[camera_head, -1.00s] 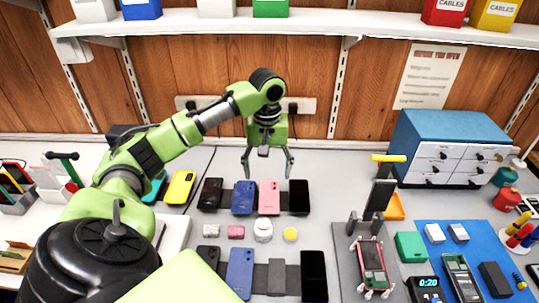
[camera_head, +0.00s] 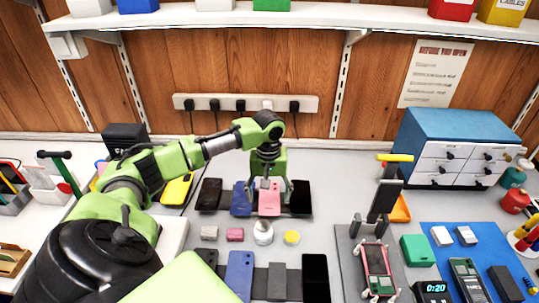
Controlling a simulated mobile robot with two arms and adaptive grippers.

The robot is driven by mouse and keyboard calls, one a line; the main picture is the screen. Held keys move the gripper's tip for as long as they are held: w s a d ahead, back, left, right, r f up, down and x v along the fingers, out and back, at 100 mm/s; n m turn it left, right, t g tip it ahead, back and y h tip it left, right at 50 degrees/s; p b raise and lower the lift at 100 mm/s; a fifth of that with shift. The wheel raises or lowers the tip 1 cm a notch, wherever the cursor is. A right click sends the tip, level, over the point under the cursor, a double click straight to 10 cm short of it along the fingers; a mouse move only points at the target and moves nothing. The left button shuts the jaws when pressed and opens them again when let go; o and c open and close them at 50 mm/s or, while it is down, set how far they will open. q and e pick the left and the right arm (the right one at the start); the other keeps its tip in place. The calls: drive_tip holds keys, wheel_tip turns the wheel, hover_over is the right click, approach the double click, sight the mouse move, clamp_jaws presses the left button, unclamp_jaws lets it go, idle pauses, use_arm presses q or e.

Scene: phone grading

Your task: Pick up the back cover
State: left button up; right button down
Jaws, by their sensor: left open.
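A pink back cover (camera_head: 269,203) lies in the back row on the grey bench. It lies between a blue cover (camera_head: 241,204) and a black one (camera_head: 301,205). A dark cover (camera_head: 208,196) lies at the left end of this row. My left gripper (camera_head: 270,187) is open and points down over the pink cover. Its fingers are spread to either side of the cover's far part. I cannot tell whether they touch it. My right gripper is not in view.
Small parts, a white round jar (camera_head: 263,234) and a yellow disc (camera_head: 291,237) sit in front. Another blue cover (camera_head: 240,268) and a black panel (camera_head: 315,276) lie nearer. A phone holder (camera_head: 377,267) stands right. A blue drawer cabinet (camera_head: 458,130) is at the back right.

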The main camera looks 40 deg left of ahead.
sight(269, 210)
use_arm(q)
wheel_tip(269, 210, down, 4)
drive_tip(key=shift+w+f, duration=0.1)
drive_tip(key=shift+f, duration=0.05)
drive_tip(key=shift+d, duration=0.1)
drive_tip(key=shift+f+p, duration=0.2)
drive_tip(key=shift+p, duration=0.5)
idle(0.4)
drive_tip(key=c, duration=1)
